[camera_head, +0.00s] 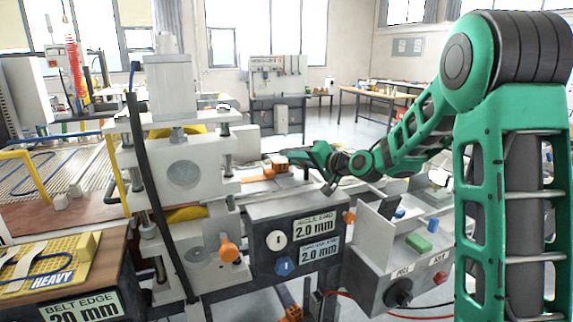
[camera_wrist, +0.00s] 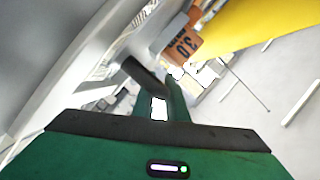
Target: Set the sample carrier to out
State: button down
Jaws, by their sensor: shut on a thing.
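My gripper (camera_head: 292,156) is at the bench line behind the dark label panel, near the middle of the head view. It is shut on a dark bar (camera_wrist: 145,75), which runs up from the green finger in the wrist view toward a pale frame. I cannot tell for certain whether this bar is the handle of the sample carrier.
The white press (camera_head: 182,174) stands left of the gripper. The label panel (camera_head: 297,242) with knobs is in front, and a control box (camera_head: 385,268) is at front right. A yellow part (camera_wrist: 255,22) lies beyond the gripper in the wrist view. Open floor lies behind.

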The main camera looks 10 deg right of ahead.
jog(key=w+d, duration=0.1)
jog(key=d, duration=0.6)
jog(key=shift+d+f, duration=0.2)
jog(key=shift+d, duration=0.05)
jog(key=shift+w+d, duration=0.1)
jog(key=c, duration=1.8)
grip_release()
jog(key=shift+o, duration=0.2)
jog(key=shift+r, duration=0.15)
jog(key=v, duration=1)
jog(key=shift+s, duration=0.3)
jog(key=shift+d, duration=0.1)
